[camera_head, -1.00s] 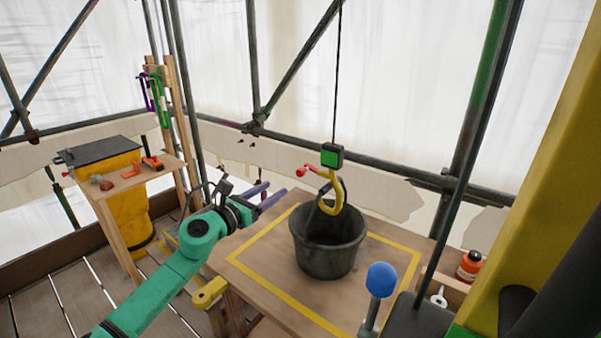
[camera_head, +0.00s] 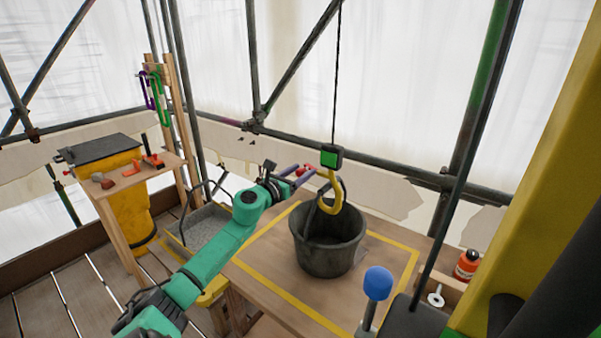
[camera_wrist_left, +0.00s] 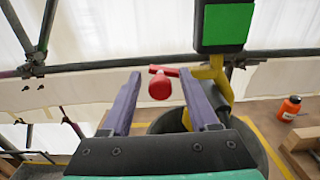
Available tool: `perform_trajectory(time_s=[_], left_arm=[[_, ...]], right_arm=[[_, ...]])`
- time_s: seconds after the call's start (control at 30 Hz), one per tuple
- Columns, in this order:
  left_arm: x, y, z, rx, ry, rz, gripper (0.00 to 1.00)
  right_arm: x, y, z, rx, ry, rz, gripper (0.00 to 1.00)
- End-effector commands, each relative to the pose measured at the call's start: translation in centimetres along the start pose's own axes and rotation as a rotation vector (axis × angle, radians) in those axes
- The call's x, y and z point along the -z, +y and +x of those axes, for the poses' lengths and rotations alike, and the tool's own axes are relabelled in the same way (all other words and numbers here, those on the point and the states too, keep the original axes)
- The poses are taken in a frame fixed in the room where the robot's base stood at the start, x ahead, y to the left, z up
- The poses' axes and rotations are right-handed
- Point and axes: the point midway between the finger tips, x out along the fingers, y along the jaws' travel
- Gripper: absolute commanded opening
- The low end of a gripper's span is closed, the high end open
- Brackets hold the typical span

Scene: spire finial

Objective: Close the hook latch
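A yellow hook (camera_head: 333,195) hangs from a black and green block (camera_head: 332,156) on a cable, over a black bucket (camera_head: 329,248). The hook also shows in the left wrist view (camera_wrist_left: 219,78), right of my fingers. Its red latch (camera_wrist_left: 160,86), with a round red knob, shows between and beyond my fingertips there. My left gripper (camera_head: 298,171) is beside the hook's upper left, fingers pointing at it. In the left wrist view my gripper (camera_wrist_left: 159,90) has its purple fingers spread apart, with no visible contact on the latch. My right gripper is not seen.
The bucket stands on a wooden table inside a yellow taped outline (camera_head: 264,290). A blue ball-topped lever (camera_head: 378,283) stands in front. An orange bottle (camera_head: 467,266) is at right. A grey tray (camera_head: 205,228) and a small tool shelf (camera_head: 136,176) are at left.

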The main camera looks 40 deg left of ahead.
Motion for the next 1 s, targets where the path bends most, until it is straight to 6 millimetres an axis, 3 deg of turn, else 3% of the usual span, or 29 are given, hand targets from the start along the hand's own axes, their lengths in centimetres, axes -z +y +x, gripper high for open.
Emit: perform_trajectory(time_s=[0.03, 0.13, 0.17, 0.63, 1.0], left_arm=[[0.0, 0.0, 0.0, 0.0, 0.0, -0.001, 0.42], [0.0, 0.0, 0.0, 0.0, 0.0, -0.001, 0.04], [0.0, 0.0, 0.0, 0.0, 0.0, -0.001, 0.0], [0.4, 0.1, 0.0, -0.001, 0.0, -0.073, 0.0], [1.6, 0.2, 0.0, 0.0, 0.001, -0.351, 0.0]], right_arm=[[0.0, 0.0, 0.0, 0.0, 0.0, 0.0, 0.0], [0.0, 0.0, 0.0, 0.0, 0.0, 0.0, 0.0], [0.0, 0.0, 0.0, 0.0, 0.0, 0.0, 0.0], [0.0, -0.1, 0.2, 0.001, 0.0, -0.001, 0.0], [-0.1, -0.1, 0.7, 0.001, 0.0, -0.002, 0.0]])
